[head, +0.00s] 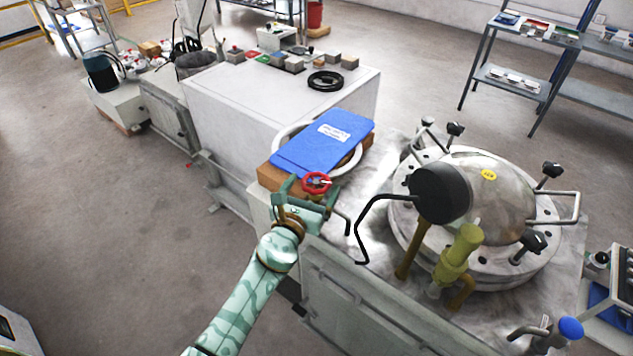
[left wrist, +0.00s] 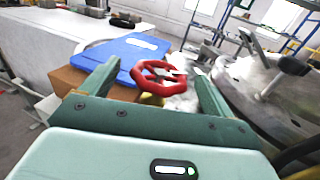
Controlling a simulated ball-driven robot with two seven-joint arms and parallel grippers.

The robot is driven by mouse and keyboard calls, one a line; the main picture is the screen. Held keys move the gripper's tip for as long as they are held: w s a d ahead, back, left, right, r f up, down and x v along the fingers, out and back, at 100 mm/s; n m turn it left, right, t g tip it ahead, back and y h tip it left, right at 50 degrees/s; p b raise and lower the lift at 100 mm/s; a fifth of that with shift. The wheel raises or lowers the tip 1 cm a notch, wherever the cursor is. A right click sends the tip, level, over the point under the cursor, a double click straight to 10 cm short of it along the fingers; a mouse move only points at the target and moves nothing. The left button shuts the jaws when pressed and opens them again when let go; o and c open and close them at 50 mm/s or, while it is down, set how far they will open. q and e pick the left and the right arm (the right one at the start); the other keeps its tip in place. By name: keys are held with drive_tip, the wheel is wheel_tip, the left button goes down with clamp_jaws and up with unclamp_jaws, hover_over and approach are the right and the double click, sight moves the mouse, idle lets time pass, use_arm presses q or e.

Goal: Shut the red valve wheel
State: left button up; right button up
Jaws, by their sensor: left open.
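The red valve wheel (head: 316,183) is small and spoked, at the front edge of the bench beside the blue board. In the left wrist view the wheel (left wrist: 158,77) shows between the two fingers, with a yellowish part below it. My left gripper (head: 305,190) is open, its green fingers on either side of the wheel. In the left wrist view the gripper (left wrist: 155,85) spans wider than the wheel, with gaps visible on both sides. Whether a finger touches the rim cannot be told. My right gripper is not in view.
A blue board (head: 325,143) lies over a white round rim near a brown block (head: 272,176). A large metal vessel (head: 490,205) with clamps stands to the right, with a black bent rod (head: 362,222) near the wheel. Open floor (head: 110,230) lies left.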

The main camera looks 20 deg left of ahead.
use_arm(q)
drive_tip(key=shift+w+d, duration=0.25)
drive_tip(key=shift+w, duration=1.1)
drive_tip(key=shift+a, duration=0.15)
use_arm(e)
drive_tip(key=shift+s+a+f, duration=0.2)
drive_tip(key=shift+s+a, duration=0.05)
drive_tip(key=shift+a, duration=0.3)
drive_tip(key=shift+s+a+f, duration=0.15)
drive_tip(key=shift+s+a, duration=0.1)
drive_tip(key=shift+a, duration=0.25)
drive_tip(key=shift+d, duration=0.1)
use_arm(q)
drive_tip(key=c, duration=1)
drive_tip(key=shift+b, duration=0.3)
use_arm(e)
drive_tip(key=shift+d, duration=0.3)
use_arm(q)
drive_tip(key=shift+h, duration=0.3)
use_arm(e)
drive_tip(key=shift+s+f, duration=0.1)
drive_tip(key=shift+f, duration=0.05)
